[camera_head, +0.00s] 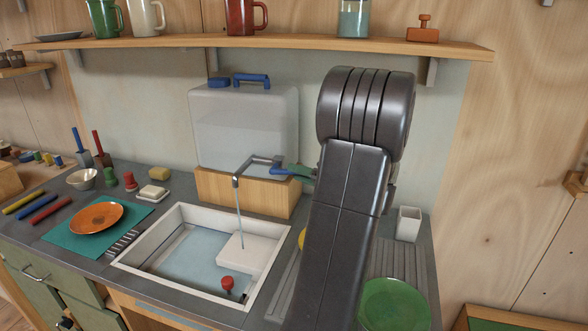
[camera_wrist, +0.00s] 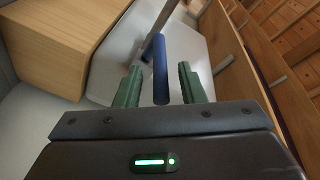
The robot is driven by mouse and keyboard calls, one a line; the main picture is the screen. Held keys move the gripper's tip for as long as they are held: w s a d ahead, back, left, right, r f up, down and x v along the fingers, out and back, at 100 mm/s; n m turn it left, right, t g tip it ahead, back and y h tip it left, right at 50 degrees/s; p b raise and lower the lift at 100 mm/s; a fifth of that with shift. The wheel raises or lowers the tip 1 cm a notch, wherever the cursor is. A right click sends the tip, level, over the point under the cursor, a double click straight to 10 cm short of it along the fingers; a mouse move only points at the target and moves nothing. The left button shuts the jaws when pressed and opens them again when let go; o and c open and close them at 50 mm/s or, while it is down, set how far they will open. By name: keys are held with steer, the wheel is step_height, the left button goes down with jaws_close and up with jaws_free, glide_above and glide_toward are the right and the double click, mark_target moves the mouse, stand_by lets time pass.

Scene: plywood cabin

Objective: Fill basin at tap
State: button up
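The white-rimmed basin (camera_head: 180,213) is set in the grey counter, with pale blue water (camera_head: 190,257) in it. The grey tap (camera_head: 238,178) stands behind it, and a thin stream (camera_head: 240,220) falls from its spout onto a white block-like part (camera_head: 242,258). A red knob (camera_head: 228,284) shows near the basin's front right corner. The tap's blue lever (camera_head: 278,171) also shows in the wrist view (camera_wrist: 160,70). My gripper (camera_wrist: 160,85) is open, its green fingers on either side of the lever with gaps. In the head view its green end (camera_head: 300,170) is partly hidden by my arm.
A white water container (camera_head: 245,125) stands on a wooden block (camera_head: 225,190) behind the basin. A shelf (camera_head: 290,43) with mugs runs above. An orange plate (camera_head: 96,216) lies on the left, a green plate (camera_head: 395,305) and white cup (camera_head: 408,224) on the right.

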steer(key=shift+x, duration=1.1)
jaws_close()
